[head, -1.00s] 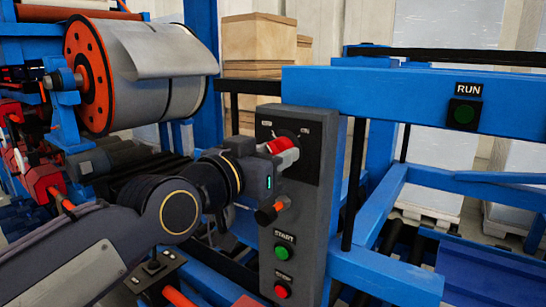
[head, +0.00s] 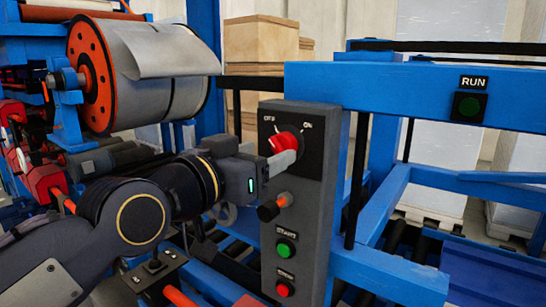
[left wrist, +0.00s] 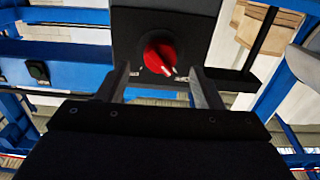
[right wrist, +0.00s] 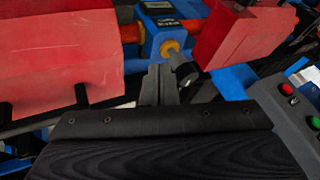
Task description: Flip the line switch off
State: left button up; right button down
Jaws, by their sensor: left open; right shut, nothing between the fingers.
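The line switch is a red rotary knob (head: 280,152) on a black plate at the top of a grey control panel (head: 310,190), with OFF at its upper left and ON at its upper right. In the left wrist view the knob (left wrist: 160,50) shows upside down, its pale mark slanting towards the lower right label. My left gripper (head: 284,162) is open just in front of the knob, its fingers (left wrist: 160,80) on either side in the wrist picture; contact is unclear. My right gripper (right wrist: 163,82) is shut and empty, seen only in its wrist view.
A green RUN button (head: 469,106) is on the blue beam. Red machine blocks (right wrist: 60,65) lie near my right gripper.

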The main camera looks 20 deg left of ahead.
pick_arm(q)
jog(key=v, duration=0.4)
jog(key=shift+b, duration=0.35)
jog(key=s+a+f+n+g+y, duration=0.1)
jog(key=s+a+f+g, duration=0.1)
jog(key=f, duration=0.6)
jog(key=s+a+f+n+g+y, duration=0.1)
jog(key=f+g, duration=0.1)
jog(key=f, duration=0.6)
jog(key=s+a+f+n+g+y, duration=0.1)
jog(key=s+a+f+g, duration=0.1)
jog(key=f, duration=0.5)
jog(key=s+f+n+g, duration=0.1)
jog(key=s+f+g, duration=0.1)
jog(key=s+f, duration=0.2)
jog(key=s+f+n+g, duration=0.1)
jog(key=s+f+g, duration=0.2)
jog(key=f, duration=0.7)
jog(key=shift+s+f+n+h, duration=0.2)
jog(key=shift+s+n+h, duration=0.1)
jog(key=shift+s, duration=0.9)
jog(key=shift+d, duration=0.15)
